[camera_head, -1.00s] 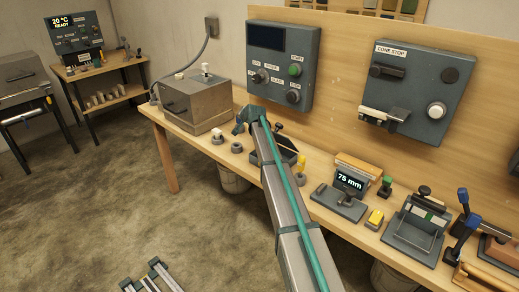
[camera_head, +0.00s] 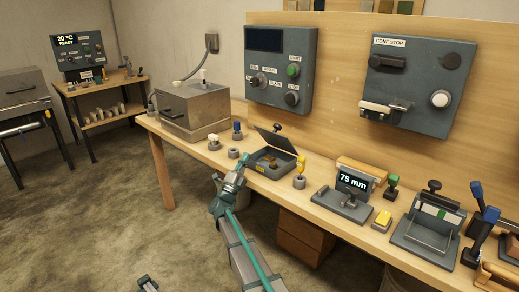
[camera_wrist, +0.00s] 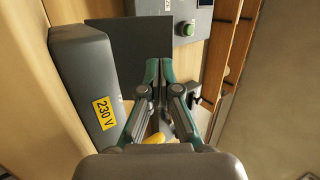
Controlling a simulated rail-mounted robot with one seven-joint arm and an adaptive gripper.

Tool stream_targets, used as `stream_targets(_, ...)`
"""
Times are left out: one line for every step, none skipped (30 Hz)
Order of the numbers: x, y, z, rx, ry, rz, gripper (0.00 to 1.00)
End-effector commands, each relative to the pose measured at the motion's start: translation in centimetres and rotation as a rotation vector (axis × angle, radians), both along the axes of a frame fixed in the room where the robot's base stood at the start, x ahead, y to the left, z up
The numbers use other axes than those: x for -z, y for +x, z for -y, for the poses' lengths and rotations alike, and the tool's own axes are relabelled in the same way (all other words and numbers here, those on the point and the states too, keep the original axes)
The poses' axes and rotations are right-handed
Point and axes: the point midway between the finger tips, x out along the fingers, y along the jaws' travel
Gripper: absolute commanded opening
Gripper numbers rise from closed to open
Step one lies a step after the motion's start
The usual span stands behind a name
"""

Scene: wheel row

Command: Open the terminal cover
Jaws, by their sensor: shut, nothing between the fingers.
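The dark grey terminal box (camera_head: 276,176) sits on the bench. Its thin dark cover (camera_head: 277,142) stands raised and tilted at the back edge, and brass-coloured parts (camera_head: 271,161) show inside. In the wrist view, the box wall (camera_wrist: 88,75) with a yellow 230 V label is on the left, and a dark flat panel that looks like the cover (camera_wrist: 112,40) is behind the fingers. My gripper (camera_head: 241,163) is just left of the box by the bench's front edge. Its fingers (camera_wrist: 159,68) are together and empty. I see no clear contact with the cover.
A yellow-handled tool (camera_head: 300,172) stands right of the box. A blue-topped tool (camera_head: 237,130) and a white-topped piece (camera_head: 214,142) stand to the left. A metal case (camera_head: 193,105) is farther left, and a 75 mm display unit (camera_head: 347,190) is to the right.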

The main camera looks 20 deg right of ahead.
Motion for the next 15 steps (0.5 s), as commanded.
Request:
stream_targets(1.0,-1.4,0.3,0.030,0.007,0.026,0.00)
stream_targets(1.2,-2.0,0.4,0.048,0.010,0.042,0.00)
stream_targets(1.5,-2.8,0.6,0.069,0.013,0.059,0.00)
stream_targets(1.7,-3.3,0.7,0.082,0.015,0.071,0.00)
stream_targets(1.9,-3.7,0.8,0.094,0.017,0.080,0.00)
stream_targets(2.1,-4.2,0.9,0.107,0.020,0.090,0.00)
stream_targets(2.2,-4.4,0.9,0.114,0.021,0.096,0.00)
stream_targets(2.2,-4.6,1.0,0.120,0.021,0.101,0.00)
stream_targets(2.2,-4.8,1.1,0.126,0.023,0.106,0.00)
stream_targets(2.1,-4.8,1.2,0.128,0.023,0.108,0.00)
stream_targets(2.0,-4.8,1.3,0.131,0.022,0.110,0.00)
stream_targets(1.8,-4.7,1.5,0.131,0.023,0.110,0.00)
stream_targets(1.6,-4.6,1.7,0.131,0.023,0.110,0.00)
stream_targets(1.4,-4.5,1.9,0.131,0.023,0.110,0.00)
stream_targets(1.1,-4.3,2.3,0.131,0.022,0.110,0.00)
